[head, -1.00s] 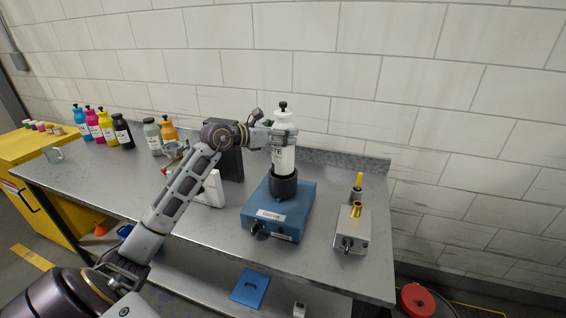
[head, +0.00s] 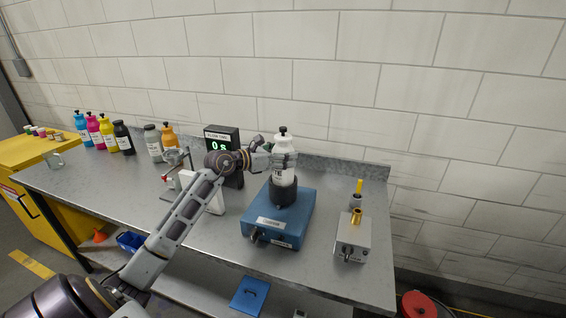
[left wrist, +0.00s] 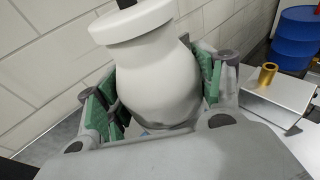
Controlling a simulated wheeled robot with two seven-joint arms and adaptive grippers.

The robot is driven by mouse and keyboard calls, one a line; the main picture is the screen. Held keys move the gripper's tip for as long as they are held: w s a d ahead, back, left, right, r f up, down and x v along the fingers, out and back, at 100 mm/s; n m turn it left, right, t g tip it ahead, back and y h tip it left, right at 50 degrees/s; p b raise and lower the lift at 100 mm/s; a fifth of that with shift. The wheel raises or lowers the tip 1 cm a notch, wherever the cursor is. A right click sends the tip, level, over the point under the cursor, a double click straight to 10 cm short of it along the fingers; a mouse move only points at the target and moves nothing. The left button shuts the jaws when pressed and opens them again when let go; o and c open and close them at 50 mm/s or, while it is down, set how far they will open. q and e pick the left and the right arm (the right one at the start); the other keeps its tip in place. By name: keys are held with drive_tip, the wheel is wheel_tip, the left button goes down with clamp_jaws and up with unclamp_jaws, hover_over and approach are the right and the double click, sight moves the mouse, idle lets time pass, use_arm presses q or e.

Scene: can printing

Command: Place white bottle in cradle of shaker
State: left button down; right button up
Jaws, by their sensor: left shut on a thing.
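The white bottle (head: 285,146) with a black cap stands upright over the blue shaker (head: 289,226). Its lower end is inside the shaker's black round cradle (head: 283,192); whether it touches the bottom is hidden. My left gripper (head: 284,160) is shut around the bottle's upper body, coming from the left. In the left wrist view the white bottle (left wrist: 156,75) sits between the green-padded fingers. My right gripper is not in view.
A grey box with a brass fitting (head: 351,236) stands right of the shaker. A timer display (head: 221,142) and a white device stand left. Several coloured bottles (head: 104,132) line the back left.

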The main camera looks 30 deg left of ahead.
use_arm(q)
wheel_tip(320, 180, down, 2)
drive_tip(key=shift+f, duration=0.3)
idle(0.3)
drive_tip(key=c, duration=0.6)
unclamp_jaws()
drive_tip(key=shift+f, duration=0.15)
drive_tip(key=o, duration=0.4)
drive_tip(key=shift+c, duration=0.2)
drive_tip(key=shift+r, duration=0.2)
